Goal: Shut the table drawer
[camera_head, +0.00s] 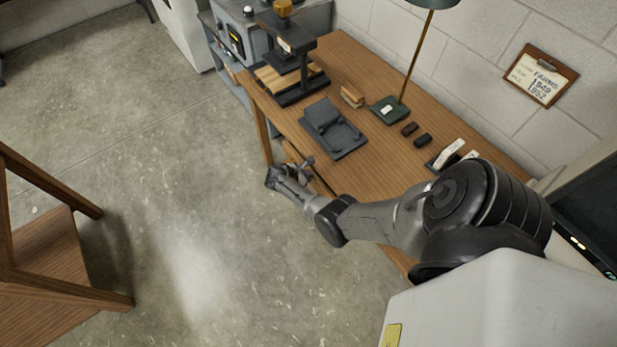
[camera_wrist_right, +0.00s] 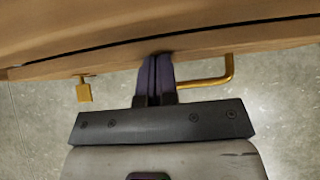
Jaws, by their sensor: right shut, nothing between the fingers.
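The wooden table (camera_head: 365,80) stands along the wall in the head view. Its drawer front (camera_wrist_right: 110,62) crosses the right wrist view as a wooden band, with a thin dark gap along its upper side. A brass handle (camera_wrist_right: 218,80) sticks out from it, right of my fingers. My right gripper (camera_wrist_right: 155,68) is shut and empty, its fingertips at the drawer front; I cannot tell if they press on it. In the head view my right gripper (camera_head: 306,164) is at the table's front edge, and my arm hides much of the drawer. My left gripper is out of view.
A small brass piece (camera_wrist_right: 84,92) hangs left of my fingers. A wooden chair (camera_head: 50,250) stands at left; the floor between is clear.

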